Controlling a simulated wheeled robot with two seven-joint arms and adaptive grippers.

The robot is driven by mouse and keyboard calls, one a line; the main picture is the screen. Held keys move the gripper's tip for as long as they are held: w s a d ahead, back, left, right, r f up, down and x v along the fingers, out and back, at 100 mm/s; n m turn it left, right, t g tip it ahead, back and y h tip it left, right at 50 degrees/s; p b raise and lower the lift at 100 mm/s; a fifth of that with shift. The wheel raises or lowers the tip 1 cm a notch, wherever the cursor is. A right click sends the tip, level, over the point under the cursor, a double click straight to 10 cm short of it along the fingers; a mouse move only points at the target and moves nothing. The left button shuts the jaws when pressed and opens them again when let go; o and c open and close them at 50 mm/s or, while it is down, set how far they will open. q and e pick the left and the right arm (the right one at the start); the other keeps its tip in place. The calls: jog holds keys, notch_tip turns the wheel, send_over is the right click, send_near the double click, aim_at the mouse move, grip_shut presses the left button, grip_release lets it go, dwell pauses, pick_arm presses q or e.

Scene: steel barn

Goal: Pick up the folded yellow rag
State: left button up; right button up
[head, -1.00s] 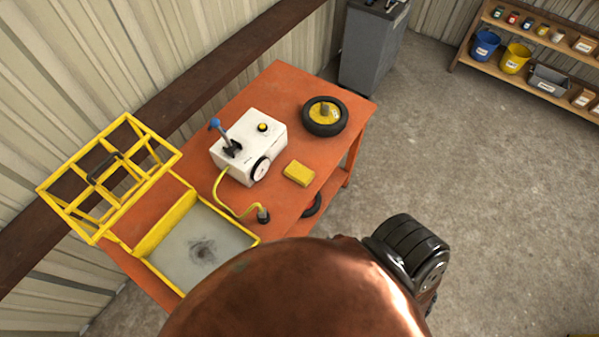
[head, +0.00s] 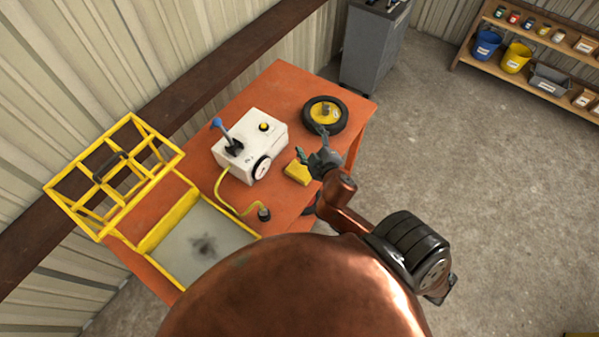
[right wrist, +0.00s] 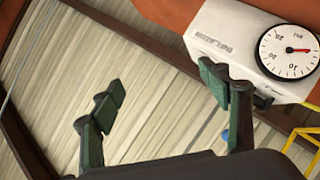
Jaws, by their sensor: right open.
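The folded yellow rag (head: 296,173) lies flat on the orange table, just right of the white inflator box, in the head view. My right gripper (head: 318,156) is open and empty beside the rag, to its upper right in the picture and close to it. I cannot tell how high it is above the table. In the right wrist view my open right gripper (right wrist: 165,108) has its fingers wide apart with nothing between them. The rag does not show in that view. My left gripper is not in view.
The orange table (head: 290,90) bears the white inflator box (head: 250,142) with its gauge, a black-tyred wheel (head: 325,115) and a water tray with a yellow rim (head: 166,220). A yellow hose (head: 220,190) runs near the rag. The inflator also shows in the wrist view (right wrist: 232,35).

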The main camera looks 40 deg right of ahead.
jog(key=w+a+r+n+t+y, duration=0.45)
jog(key=w+a+r+n, duration=0.2)
jog(key=r, duration=0.35)
jog(key=a+r+n+y, duration=0.2)
jog(key=a+n+y, duration=0.5)
jog(key=a+n, duration=0.35)
jog(key=s+a+f+n+g+y, duration=0.35)
jog(key=a+f+n+g, duration=0.25)
jog(key=n, duration=0.3)
jog(key=n+g+h, duration=0.7)
jog(key=g+h, duration=0.2)
send_near(300, 171)
jog(key=shift+a+f+t, duration=0.25)
jog(key=shift+a+f, duration=0.05)
jog(key=shift+f, duration=0.5)
jog(key=shift+d+f, duration=0.2)
jog(key=shift+f, duration=0.15)
jog(key=p+x, duration=0.1)
jog(key=x, duration=0.6)
jog(key=shift+w, duration=0.2)
